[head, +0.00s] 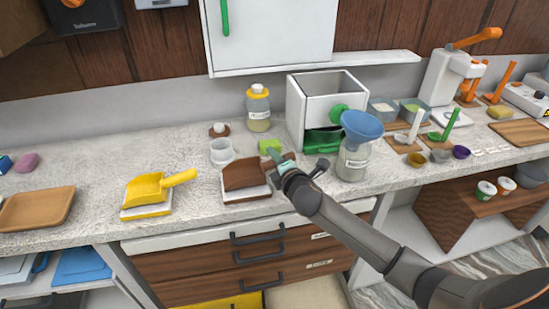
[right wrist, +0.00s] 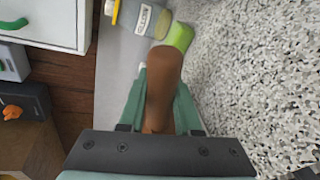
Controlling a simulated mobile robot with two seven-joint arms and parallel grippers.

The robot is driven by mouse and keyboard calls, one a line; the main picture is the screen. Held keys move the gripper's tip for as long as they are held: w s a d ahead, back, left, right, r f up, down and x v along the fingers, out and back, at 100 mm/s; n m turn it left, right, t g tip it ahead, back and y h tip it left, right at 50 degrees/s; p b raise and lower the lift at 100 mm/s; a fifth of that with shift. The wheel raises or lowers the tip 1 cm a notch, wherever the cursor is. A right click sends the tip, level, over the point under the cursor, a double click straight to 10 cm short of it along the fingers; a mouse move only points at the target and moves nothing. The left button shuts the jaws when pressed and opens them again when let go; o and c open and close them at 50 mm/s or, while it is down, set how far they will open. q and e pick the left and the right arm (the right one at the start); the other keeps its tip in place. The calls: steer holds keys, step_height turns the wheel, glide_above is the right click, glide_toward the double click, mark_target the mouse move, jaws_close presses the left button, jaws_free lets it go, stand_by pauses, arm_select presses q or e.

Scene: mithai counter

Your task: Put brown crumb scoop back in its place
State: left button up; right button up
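The brown crumb scoop (head: 243,172) shows in the head view at the middle of the counter. It is over a small white-edged base (head: 248,193); I cannot tell whether it rests on it or hangs just above. My right gripper (head: 284,166) reaches in from the right at the scoop's handle end. In the right wrist view the brown handle (right wrist: 164,85) lies between the teal fingers (right wrist: 168,105), which look closed against its sides. The scoop's pan is not clear in that view. My left gripper is not in view.
A yellow scoop (head: 158,187) lies on its base to the left. A green block (head: 270,146), a white cup (head: 221,151) and a yellow-capped bottle (head: 258,108) stand behind. A blue-funnelled jar (head: 352,158) is close right of the gripper. Counter between the two scoops is clear.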

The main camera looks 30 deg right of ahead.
steer(key=o, duration=0.4)
steer(key=shift+f+b, duration=0.3)
steer(key=shift+b, duration=0.3)
steer(key=a+f+v, duration=0.1)
steer(key=v, duration=1.1)
steer(key=s+a+f+m+g+y, duration=0.1)
steer(key=s+a+f+m+g, duration=0.1)
steer(key=s+f+m, duration=0.3)
steer(key=s+a+f+m+g+y, duration=0.1)
steer(key=s+a+f+m+g, duration=0.1)
steer(key=s+a+f+m, duration=0.3)
steer(key=s+a+f+m+g+y, duration=0.1)
steer(key=s+a+f+m+y, duration=0.1)
steer(key=s+f+m, duration=0.5)
steer(key=shift+s+a+f+g, duration=0.2)
steer(key=shift+s+f, duration=0.45)
steer(key=shift+f, duration=0.65)
steer(key=shift+s+a+f+g, duration=0.1)
steer(key=shift+s+a+f, duration=0.2)
steer(key=shift+s+f, duration=0.7)
steer(key=shift+s+a+f+g, duration=0.1)
steer(key=shift+s+a+f, duration=0.2)
steer(key=shift+f, duration=1.35)
